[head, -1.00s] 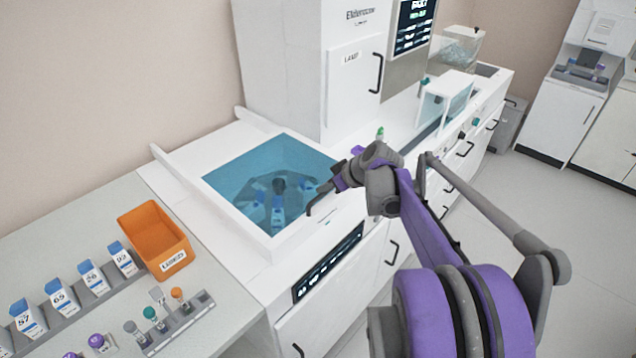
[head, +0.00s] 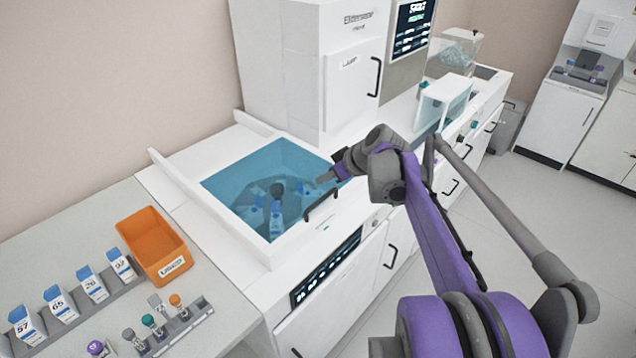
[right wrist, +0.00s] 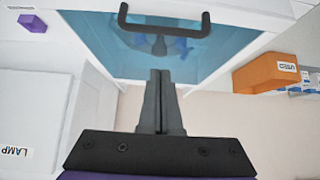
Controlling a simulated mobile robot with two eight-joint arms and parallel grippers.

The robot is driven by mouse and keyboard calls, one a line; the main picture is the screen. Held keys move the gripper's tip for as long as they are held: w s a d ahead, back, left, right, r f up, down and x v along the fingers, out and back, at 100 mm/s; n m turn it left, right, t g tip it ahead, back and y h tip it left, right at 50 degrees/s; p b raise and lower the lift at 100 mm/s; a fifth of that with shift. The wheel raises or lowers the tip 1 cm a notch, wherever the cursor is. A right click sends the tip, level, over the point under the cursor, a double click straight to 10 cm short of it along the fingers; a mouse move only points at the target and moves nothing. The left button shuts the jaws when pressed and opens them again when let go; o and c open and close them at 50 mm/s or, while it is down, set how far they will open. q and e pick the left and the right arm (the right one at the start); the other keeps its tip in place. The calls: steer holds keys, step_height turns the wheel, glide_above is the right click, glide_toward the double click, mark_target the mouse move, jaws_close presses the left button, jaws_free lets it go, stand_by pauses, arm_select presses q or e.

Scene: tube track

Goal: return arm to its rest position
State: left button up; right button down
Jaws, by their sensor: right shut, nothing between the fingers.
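My right arm (head: 435,225), purple and grey, reaches from the lower right toward the white machine. Its gripper (head: 322,180) is over the right edge of the blue window, close above the black handle (head: 320,204). In the right wrist view the gripper's two dark fingers (right wrist: 160,78) are together with nothing between them. The handle also shows there, beyond the fingertips (right wrist: 163,26), apart from them in the picture. Under the blue see-through lid (head: 240,180) is a rotor holding blue and white pieces, partly hidden by tint. My left gripper is not in view.
An orange bin (head: 154,246) stands on the left counter beside a rack of labelled boxes (head: 92,284) and a small rack with capped tubes (head: 175,325). A tall white cabinet (head: 349,88) rises behind the lid. Open floor (head: 545,225) lies to the right.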

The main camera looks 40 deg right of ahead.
steer(key=v, duration=0.3)
steer(key=shift+r, duration=0.1)
steer(key=shift+s, duration=0.15)
steer(key=s+a+f+g, duration=0.1)
steer(key=s+a+f, duration=0.15)
steer(key=a, duration=0.65)
steer(key=s+a+f+g, duration=0.1)
steer(key=a+f, duration=0.3)
steer(key=a, duration=0.4)
steer(key=s+a+f+g, duration=0.1)
steer(key=s+a+f, duration=0.8)
steer(key=s+a, duration=0.2)
steer(key=shift+s+a+m+h, duration=0.25)
steer(key=shift+a+m+h, duration=0.05)
steer(key=shift+a+m, duration=0.1)
steer(key=shift+d+f, duration=0.15)
